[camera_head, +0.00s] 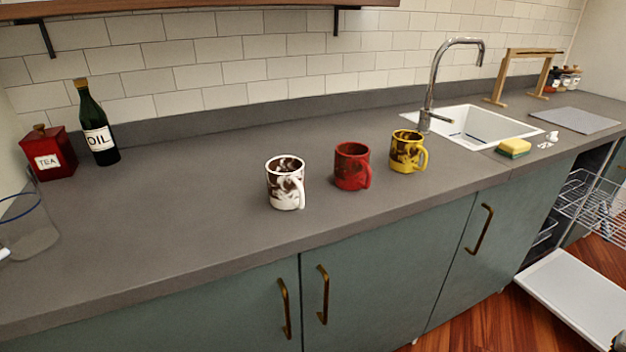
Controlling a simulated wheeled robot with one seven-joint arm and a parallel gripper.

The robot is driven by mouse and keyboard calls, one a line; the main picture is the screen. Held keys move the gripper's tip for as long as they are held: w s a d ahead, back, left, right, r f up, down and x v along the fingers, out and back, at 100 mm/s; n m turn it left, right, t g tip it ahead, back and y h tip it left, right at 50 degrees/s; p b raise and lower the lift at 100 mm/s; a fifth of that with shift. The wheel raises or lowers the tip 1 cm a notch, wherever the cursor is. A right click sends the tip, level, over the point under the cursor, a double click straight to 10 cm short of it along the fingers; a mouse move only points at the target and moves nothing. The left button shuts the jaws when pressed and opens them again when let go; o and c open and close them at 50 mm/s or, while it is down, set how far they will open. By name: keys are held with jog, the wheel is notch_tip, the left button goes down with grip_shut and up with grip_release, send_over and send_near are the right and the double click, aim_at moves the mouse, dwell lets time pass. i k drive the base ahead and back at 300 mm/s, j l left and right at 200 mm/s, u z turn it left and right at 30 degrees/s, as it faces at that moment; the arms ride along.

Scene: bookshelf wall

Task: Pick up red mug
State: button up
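The red mug (350,167) stands upright on the grey countertop (200,200), near the middle of the head view. It has a dark pattern, and its handle points to the right and toward the front. A white mug with dark brown patches (283,184) stands to its left, and a yellow mug with dark patches (405,151) stands to its right. The three mugs are apart from one another. My gripper cannot be made out in this view.
A sink (480,122) with a tall faucet (432,90) lies to the right, with a sponge (513,148) at its front. An oil bottle (97,135) and red tea tin (50,155) stand at left. An open dishwasher rack (590,195) juts out at right.

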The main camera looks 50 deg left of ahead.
aim_at(352, 170)
jog(key=u, duration=2.55)
